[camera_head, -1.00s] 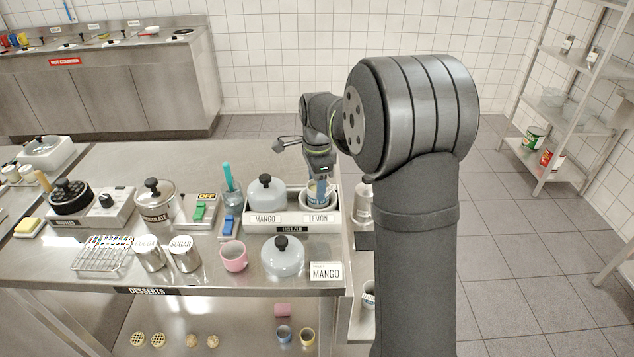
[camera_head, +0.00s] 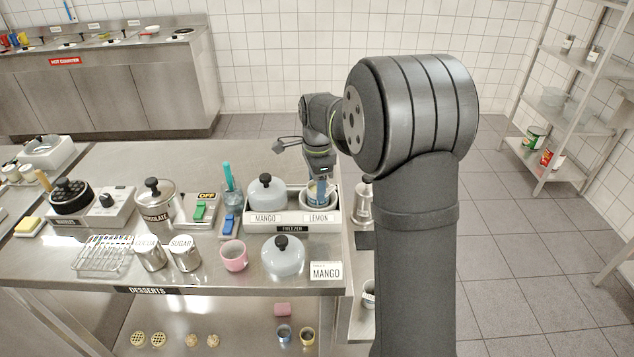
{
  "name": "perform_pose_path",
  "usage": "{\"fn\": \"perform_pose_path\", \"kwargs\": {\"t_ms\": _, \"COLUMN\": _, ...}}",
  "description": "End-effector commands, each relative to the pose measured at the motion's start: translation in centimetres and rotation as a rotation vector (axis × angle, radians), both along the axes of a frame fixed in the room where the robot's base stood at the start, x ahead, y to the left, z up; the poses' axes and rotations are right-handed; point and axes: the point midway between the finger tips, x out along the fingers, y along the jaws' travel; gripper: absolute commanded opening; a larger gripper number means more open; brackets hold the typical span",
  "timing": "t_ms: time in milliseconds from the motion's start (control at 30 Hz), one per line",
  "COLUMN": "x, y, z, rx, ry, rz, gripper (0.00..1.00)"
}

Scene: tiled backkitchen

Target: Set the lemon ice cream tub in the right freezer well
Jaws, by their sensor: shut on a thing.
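The freezer (camera_head: 292,228) is a pale box with two wells on the steel counter. Its left well, labelled MANGO, is covered by a grey domed lid (camera_head: 266,192) with a black knob. Its right well, labelled LEMON, is uncovered. My gripper (camera_head: 319,188) points down at this right well and is shut on the lemon ice cream tub (camera_head: 318,201). The tub is small in view and partly hidden by the fingers and the well's rim. It appears to be inside the right well; I cannot tell whether it touches the bottom.
A second grey lid (camera_head: 283,258) lies on the counter in front of the freezer, beside a MANGO card (camera_head: 326,271) and a pink cup (camera_head: 233,256). A steel canister (camera_head: 362,204) stands close to the freezer's right. A blue switch (camera_head: 229,226) is at its left.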

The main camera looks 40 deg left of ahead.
Motion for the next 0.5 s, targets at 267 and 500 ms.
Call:
{"fn": "perform_pose_path", "kwargs": {"t_ms": 267, "x": 0.01, "y": 0.01, "z": -0.57, "rx": 0.0, "ry": 0.0, "rz": 0.0, "gripper": 0.12}}
{"fn": "perform_pose_path", "kwargs": {"t_ms": 500, "x": 0.02, "y": 0.03, "z": -0.93, "rx": 0.001, "ry": 0.0, "rz": 0.0, "gripper": 0.59}}
